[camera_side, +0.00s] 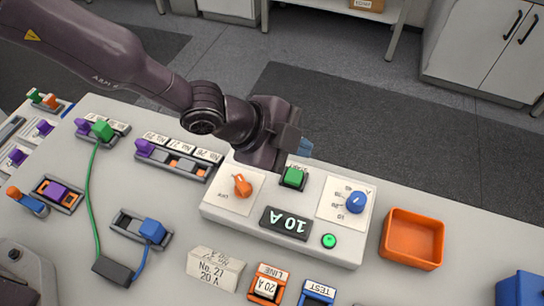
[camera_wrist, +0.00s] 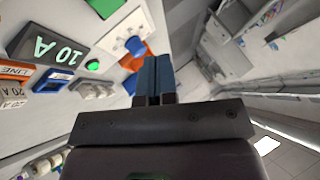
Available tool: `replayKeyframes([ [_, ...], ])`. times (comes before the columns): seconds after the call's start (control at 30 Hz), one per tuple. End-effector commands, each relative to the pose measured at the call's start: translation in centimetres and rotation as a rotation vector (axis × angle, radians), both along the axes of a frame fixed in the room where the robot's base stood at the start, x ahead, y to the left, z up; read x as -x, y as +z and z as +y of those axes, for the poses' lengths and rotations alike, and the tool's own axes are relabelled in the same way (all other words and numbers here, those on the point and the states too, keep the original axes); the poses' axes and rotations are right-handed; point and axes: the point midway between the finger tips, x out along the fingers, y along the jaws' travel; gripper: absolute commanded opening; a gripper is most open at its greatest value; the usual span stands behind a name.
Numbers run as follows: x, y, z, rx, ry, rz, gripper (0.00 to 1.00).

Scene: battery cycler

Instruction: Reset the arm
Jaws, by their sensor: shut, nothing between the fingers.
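My gripper (camera_side: 304,146) is above and behind the white battery cycler box (camera_side: 222,213), close to the green button (camera_side: 293,178) in the side view. Its blue fingertips are together with nothing between them; in the wrist view the shut fingers (camera_wrist: 154,72) point away from the camera. I cannot tell whether they touch anything, but they look apart from the box.
An orange tray (camera_side: 412,238) stands right of the cycler, with a blue bin (camera_side: 521,290) beyond it. A card reading No. 27, 20 A (camera_side: 214,268) stands in front. Battery holders (camera_side: 178,160) and a green cable (camera_side: 89,190) lie left. Bare table lies behind the tray.

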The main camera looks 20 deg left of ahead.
Motion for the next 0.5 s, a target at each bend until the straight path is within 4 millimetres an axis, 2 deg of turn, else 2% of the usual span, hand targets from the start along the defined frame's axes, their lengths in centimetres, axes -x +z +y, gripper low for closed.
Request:
replayKeyframes([
  [0.23,0.0,0.0,0.0,0.003,0.007,0.007,0.0],
  [0.33,0.3,-0.7,0.6,-0.019,0.052,0.063,0.0],
  [0.43,1.9,-2.7,2.6,-0.089,0.131,0.178,0.0],
  [0.5,3.0,-2.5,5.1,-0.148,0.226,0.265,0.0],
])
